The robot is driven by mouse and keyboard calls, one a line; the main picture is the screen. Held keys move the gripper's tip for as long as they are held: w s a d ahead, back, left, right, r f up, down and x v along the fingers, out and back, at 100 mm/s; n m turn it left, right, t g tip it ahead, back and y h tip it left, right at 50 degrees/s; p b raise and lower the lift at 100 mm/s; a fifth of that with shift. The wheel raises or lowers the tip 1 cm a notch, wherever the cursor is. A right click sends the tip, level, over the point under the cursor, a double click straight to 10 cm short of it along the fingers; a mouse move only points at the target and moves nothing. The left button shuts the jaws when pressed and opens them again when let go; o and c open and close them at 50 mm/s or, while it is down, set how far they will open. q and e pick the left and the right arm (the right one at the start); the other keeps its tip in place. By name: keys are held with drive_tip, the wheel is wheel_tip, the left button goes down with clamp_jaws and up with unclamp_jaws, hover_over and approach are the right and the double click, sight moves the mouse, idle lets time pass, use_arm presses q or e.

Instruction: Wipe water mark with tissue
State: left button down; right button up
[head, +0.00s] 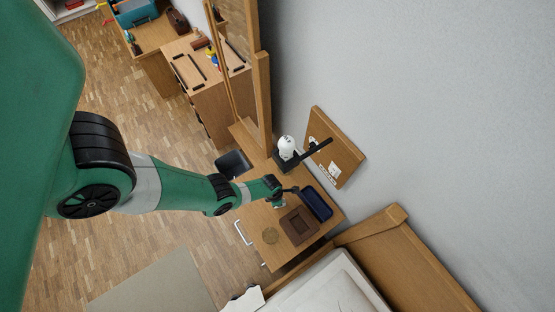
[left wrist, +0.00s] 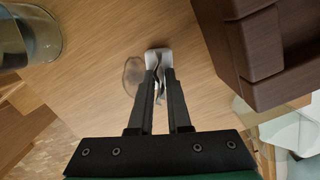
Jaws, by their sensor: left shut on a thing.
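My left gripper (left wrist: 158,75) is shut on a crumpled white tissue (left wrist: 158,55), held low at the wooden tabletop (left wrist: 95,75). The water mark (left wrist: 133,76) is a translucent oval patch just left of the tissue in the left wrist view. Part of the tissue is hidden by the fingers. In the head view my left arm reaches in from the left, its gripper (head: 283,197) over the small table; the water mark cannot be made out there. My right gripper is not in view.
A dark brown box (left wrist: 250,45) stands close right of the gripper in the left wrist view. A clear glass (left wrist: 30,38) is at upper left. In the head view, a dark blue tray (head: 317,203) and a white figure (head: 287,146) stand further back.

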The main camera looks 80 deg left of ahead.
use_arm(q)
wheel_tip(320, 180, up, 6)
drive_tip(key=p, duration=0.3)
drive_tip(key=shift+w, duration=0.15)
wheel_tip(320, 180, up, 4)
drive_tip(key=p, duration=0.4)
drive_tip(key=shift+d, duration=0.1)
drive_tip(key=shift+f, duration=0.1)
